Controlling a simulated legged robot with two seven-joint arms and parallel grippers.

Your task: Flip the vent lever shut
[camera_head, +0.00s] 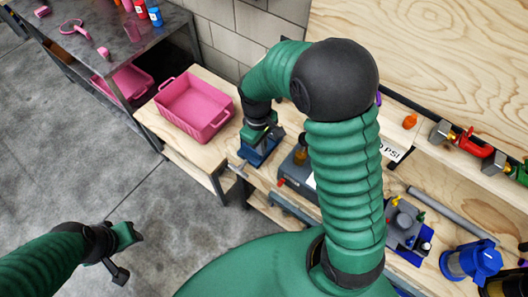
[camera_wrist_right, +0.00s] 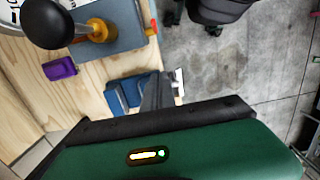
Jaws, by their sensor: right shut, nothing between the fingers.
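My right arm arches across the head view, and its gripper (camera_head: 266,138) points down over a blue item (camera_head: 260,155) on the bench. In the right wrist view the dark fingers (camera_wrist_right: 160,92) are closed with nothing held, beside the blue item (camera_wrist_right: 125,93); contact is unclear. A grey box (camera_wrist_right: 112,28) near the gripper carries a yellow-orange fitting with a black ball knob (camera_wrist_right: 45,22). A small red-orange lever-like piece (camera_wrist_right: 151,29) sticks out of its side; I cannot tell which part is the vent lever. My left gripper (camera_head: 126,255) hangs over the floor, away from the bench.
A pink bin (camera_head: 194,88) stands on the bench left of the right gripper. A purple piece (camera_wrist_right: 60,68) lies near the grey box. A pipe with a red valve (camera_head: 472,146) runs along the wall. My right arm hides the bench's middle.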

